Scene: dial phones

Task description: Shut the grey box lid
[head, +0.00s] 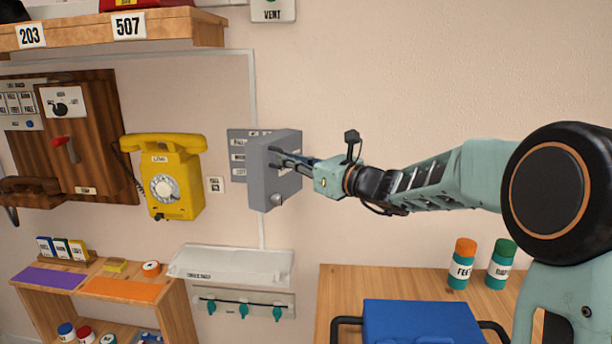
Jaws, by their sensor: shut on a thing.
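The grey box (259,182) is mounted on the wall right of the yellow phone, with a small round knob low on its front. Its grey lid (290,142) is the face turned toward my arm; I cannot tell how far it stands open. My gripper (281,157) reaches in from the right, and its dark fingers are at the upper part of the lid, shut on it. The fingers and wrist hide part of the lid, and the exact gripped spot is too small to make out.
A grey label plate (237,153) is on the wall behind the box. The yellow phone (173,184) hangs to the left. A white tray (232,264) and key hooks (244,308) are below. A blue case (420,322) and two jars stand at lower right.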

